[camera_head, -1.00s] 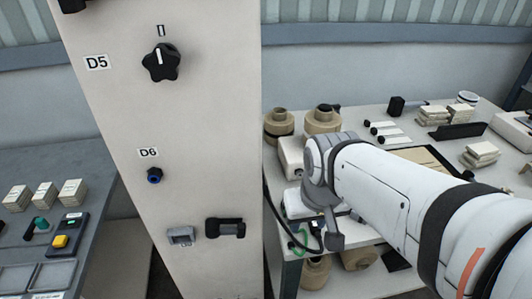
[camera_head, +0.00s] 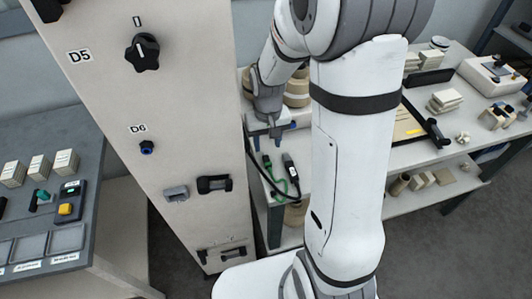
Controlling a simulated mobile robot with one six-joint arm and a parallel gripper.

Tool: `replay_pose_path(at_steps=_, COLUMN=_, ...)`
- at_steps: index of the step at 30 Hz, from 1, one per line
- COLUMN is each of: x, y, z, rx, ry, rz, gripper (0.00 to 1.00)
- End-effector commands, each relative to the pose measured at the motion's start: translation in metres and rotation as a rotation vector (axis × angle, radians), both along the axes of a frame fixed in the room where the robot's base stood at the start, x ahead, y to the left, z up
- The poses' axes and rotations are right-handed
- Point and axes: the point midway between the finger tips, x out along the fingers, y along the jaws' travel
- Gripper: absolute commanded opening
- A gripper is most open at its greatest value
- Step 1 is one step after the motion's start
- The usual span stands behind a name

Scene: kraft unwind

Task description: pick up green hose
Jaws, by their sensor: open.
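The green hose (camera_head: 281,186) shows as a thin green line on the left end of the white workbench, between my arm and the tall panel. A green-topped end stands at its upper left, beside dark cables. My gripper (camera_head: 268,142) points down just above this end of the bench, with blue fingertips apart and nothing seen between them. It is above the hose; the gap between them is hard to judge. My arm hides the middle of the bench and perhaps part of the hose.
The tall beige panel (camera_head: 150,95) with a black knob stands close on the left of my gripper. Beige rolls (camera_head: 297,88) sit behind it. A dark-and-white connector (camera_head: 290,168) lies right of the hose. A grey console (camera_head: 66,225) is at far left.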

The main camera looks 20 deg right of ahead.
Motion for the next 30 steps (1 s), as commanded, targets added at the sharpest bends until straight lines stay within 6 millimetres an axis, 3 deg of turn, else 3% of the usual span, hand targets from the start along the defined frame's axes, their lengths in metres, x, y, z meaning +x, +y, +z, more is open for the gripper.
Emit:
replay_pose_path(at_steps=18, x=-0.006, y=0.0, z=-0.071, rx=0.0, ry=0.004, rz=-0.001, gripper=0.44)
replay_pose_path(at_steps=27, x=-0.005, y=0.0, z=-0.075, rx=0.0, ry=0.001, rz=-0.002, gripper=0.44)
replay_pose_path(at_steps=30, x=-0.005, y=0.0, z=-0.075, rx=0.0, ry=0.001, rz=-0.002, gripper=0.35)
